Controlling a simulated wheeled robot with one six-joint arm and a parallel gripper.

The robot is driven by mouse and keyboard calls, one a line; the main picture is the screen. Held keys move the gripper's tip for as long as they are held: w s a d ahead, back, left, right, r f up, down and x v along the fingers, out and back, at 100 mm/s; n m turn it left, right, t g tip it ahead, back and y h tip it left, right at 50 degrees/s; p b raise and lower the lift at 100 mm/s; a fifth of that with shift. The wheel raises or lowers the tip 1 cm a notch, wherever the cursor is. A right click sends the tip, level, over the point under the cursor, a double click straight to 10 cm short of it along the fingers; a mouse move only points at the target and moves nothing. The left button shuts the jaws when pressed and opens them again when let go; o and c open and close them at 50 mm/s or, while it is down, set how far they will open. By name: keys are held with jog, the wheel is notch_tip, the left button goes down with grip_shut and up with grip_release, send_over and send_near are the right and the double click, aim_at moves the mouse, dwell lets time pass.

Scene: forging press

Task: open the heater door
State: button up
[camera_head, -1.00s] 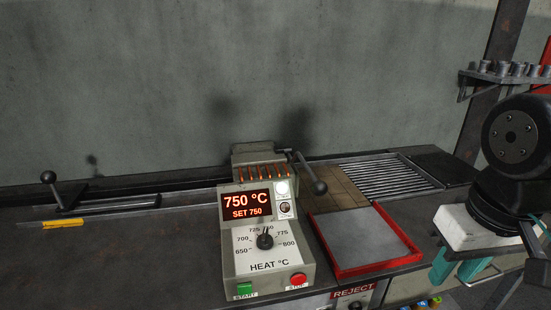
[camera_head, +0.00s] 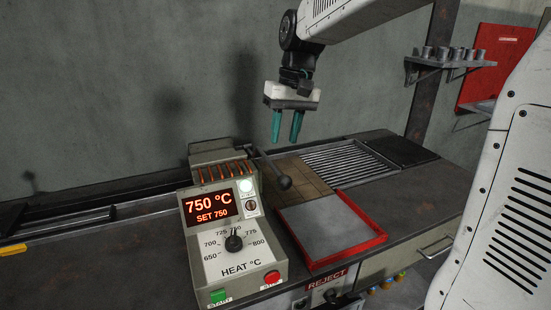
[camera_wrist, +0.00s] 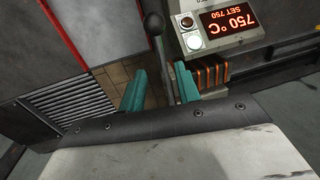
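The heater (camera_head: 222,225) is a grey box with a lit display reading 750 °C, SET 750, and a dial. Copper-coloured coils (camera_head: 222,171) show behind its panel. A dark lever with a ball knob (camera_head: 284,183) sticks out from its back right side; it also shows in the wrist view (camera_wrist: 154,24). I cannot tell how the lever joins the door. My gripper (camera_head: 286,140) hangs fingers-down above and behind the lever, with its teal fingers apart and nothing between them in the head view. In the wrist view the lever lies between the fingertips (camera_wrist: 160,78), below them.
A red-rimmed tray (camera_head: 345,258) marked REJECT lies right of the heater. A slatted rack (camera_head: 350,160) and tan tiles (camera_head: 305,176) lie behind it. A wall shelf (camera_head: 445,62) with small metal cups is at upper right. Air around the gripper is clear.

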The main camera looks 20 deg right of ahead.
jog(key=w+f, duration=0.1)
jog(key=f, duration=0.1)
jog(key=a+f, duration=0.1)
jog(key=f, duration=0.2)
jog(key=w+f, duration=0.1)
jog(key=f, duration=0.2)
jog(key=shift+w+a+f, duration=0.15)
jog(key=shift+w+f, duration=0.05)
jog(key=shift+w, duration=0.15)
grip_shut()
